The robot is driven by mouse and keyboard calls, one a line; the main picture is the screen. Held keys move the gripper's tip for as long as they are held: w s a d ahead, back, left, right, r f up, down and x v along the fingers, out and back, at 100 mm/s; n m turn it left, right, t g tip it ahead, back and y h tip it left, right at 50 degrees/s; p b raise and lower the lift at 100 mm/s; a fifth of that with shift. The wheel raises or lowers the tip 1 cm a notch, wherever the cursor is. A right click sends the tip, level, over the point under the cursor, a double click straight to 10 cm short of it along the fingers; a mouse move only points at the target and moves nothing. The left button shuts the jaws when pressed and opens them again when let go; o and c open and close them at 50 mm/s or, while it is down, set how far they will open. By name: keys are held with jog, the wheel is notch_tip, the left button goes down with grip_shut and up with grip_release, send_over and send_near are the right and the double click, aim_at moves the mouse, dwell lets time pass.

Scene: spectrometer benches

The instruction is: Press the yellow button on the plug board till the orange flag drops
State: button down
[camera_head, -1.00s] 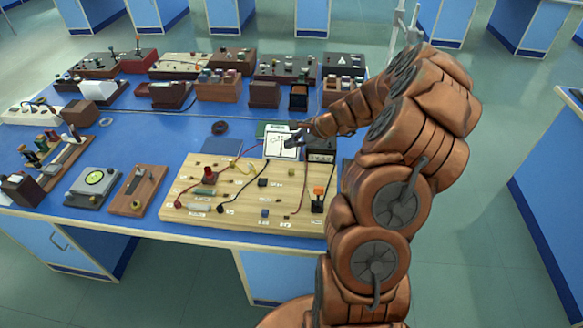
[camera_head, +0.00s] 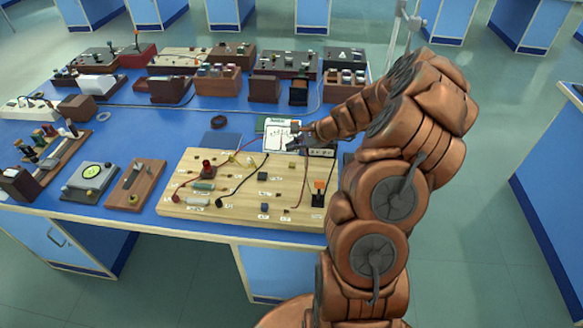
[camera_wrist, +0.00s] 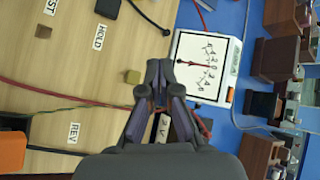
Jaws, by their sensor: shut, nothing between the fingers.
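The wooden plug board (camera_head: 230,208) lies at the front of the blue bench. A small dull yellow block on it, seemingly the yellow button (camera_wrist: 133,76), shows in the wrist view just left of the fingertips. The orange flag (camera_head: 319,185) stands up on a black box at the board's right front; its orange also shows at the wrist view's lower left (camera_wrist: 10,145). My gripper (camera_wrist: 160,66) is shut and empty, seen in the head view (camera_head: 294,138) over the board's back right edge, apart from the button. I cannot judge its height.
A white dial meter (camera_wrist: 201,68) stands close behind the board, with a dark box (camera_head: 320,152) beside it. Loose red and black leads cross the board. Other blocks (camera_wrist: 43,31) and a red knob (camera_head: 208,167) stand on it.

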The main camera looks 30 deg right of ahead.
aim_at(294, 165)
jog(key=shift+f+b, duration=1.25)
jog(key=shift+f, duration=1.1)
jog(key=shift+f, duration=0.45)
jog(key=shift+f+b, duration=0.45)
jog(key=shift+b, duration=0.1)
jog(key=shift+r, duration=0.15)
dwell(0.4)
jog(key=shift+r+p, duration=0.55)
jog(key=shift+r, duration=0.2)
jog(key=shift+r, duration=0.1)
jog(key=shift+r+p, duration=1.55)
jog(key=shift+r, duration=0.9)
